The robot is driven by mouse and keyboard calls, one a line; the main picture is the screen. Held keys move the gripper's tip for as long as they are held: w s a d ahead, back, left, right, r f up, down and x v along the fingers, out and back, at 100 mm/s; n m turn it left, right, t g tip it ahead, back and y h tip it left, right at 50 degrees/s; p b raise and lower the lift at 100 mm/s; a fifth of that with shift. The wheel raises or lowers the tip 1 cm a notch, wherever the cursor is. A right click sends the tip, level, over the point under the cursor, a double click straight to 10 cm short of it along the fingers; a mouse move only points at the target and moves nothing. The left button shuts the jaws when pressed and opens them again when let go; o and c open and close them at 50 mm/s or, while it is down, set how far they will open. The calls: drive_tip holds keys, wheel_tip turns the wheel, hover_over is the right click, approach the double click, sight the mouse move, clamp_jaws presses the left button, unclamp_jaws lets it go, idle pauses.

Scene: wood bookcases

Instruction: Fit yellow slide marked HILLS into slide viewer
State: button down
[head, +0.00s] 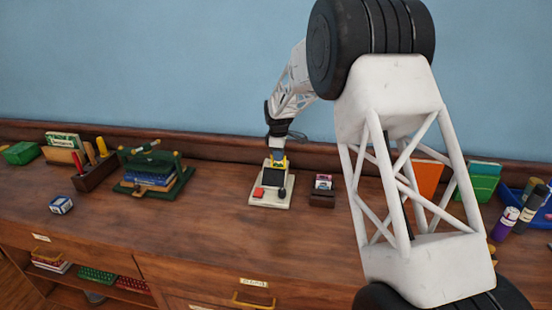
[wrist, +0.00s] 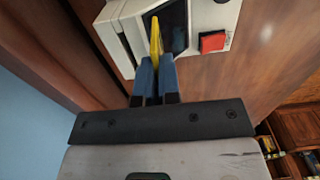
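The slide viewer (head: 257,201) stands on the wooden top near the centre, with a pale body, a dark screen, a red button and a dark knob. It also shows at the top of the wrist view (wrist: 112,36). My gripper (head: 279,154) is right above the viewer's back end. In the wrist view, its two blue fingers (wrist: 155,66) are shut on the yellow slide (wrist: 156,36), seen edge-on. The slide also shows as a yellow patch (head: 281,162) at the viewer's top in the head view. Its marking cannot be read, and its lower edge's seating cannot be told.
A small dark slide holder (head: 321,201) stands just right of the viewer. A green stand with books (head: 152,182) and a die (head: 61,205) are to the left. Bottles (head: 507,222) and a blue basket (head: 540,207) are at the right. The front centre top is clear.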

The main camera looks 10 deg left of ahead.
drive_tip(key=shift+w+a+f, duration=0.1)
drive_tip(key=shift+w+a, duration=0.2)
drive_tip(key=shift+w, duration=0.45)
drive_tip(key=shift+w+a+f, duration=0.1)
drive_tip(key=shift+w+a, duration=0.15)
drive_tip(key=shift+w, duration=0.5)
drive_tip(key=shift+w+a, duration=0.3)
drive_tip(key=shift+w, duration=0.45)
drive_tip(key=shift+f, duration=1.75)
drive_tip(key=shift+f, duration=0.15)
drive_tip(key=c, duration=1.3)
unclamp_jaws()
wheel_tip(320, 180, up, 12)
drive_tip(key=shift+r, duration=0.15)
